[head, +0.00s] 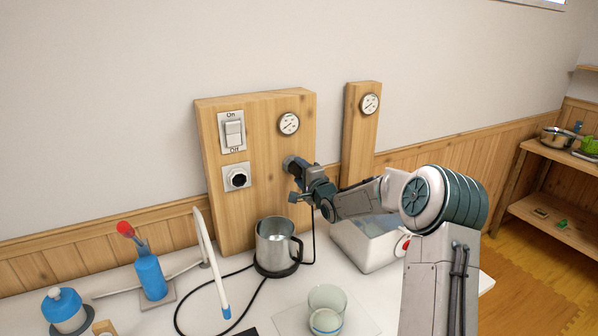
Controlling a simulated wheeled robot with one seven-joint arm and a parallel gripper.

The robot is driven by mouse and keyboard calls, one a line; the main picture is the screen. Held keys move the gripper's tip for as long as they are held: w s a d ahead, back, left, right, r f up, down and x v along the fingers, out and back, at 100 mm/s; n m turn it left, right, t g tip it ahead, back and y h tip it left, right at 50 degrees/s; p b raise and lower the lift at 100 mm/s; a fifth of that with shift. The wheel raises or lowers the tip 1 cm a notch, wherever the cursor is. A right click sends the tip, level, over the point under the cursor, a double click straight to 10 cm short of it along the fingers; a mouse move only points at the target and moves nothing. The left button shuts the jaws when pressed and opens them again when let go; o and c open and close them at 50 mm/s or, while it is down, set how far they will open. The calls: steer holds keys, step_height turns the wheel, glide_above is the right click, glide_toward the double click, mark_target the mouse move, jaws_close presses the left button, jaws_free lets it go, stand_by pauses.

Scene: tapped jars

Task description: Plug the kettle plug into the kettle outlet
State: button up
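The kettle outlet (237,178) is a pale square plate with a round black socket, on the wooden panel below the On/Off switch. Nothing is seen in the socket. My gripper (294,168) is in front of the panel's right part, to the right of the outlet and apart from it. It appears shut on the kettle plug (289,162), a dark round piece at its tip; the fingers partly hide it. A black cord (314,240) hangs from the gripper down towards the kettle. The metal kettle (275,243) stands on its dark base on the table below the panel.
The On/Off switch (233,132) and a gauge (289,124) are on the panel. A white box (360,250) stands right of the kettle, a glass jar (327,310) in front. A blue bottle (150,277) and a white bar (209,255) stand left.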

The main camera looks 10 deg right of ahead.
steer(key=c, duration=1)
steer(key=o, duration=0.4)
steer(key=shift+c, duration=1.3)
steer(key=shift+s, duration=0.25)
steer(key=shift+s+d, duration=0.1)
steer(key=shift+s, duration=0.05)
steer(key=shift+v, duration=1.15)
steer(key=v, duration=0.6)
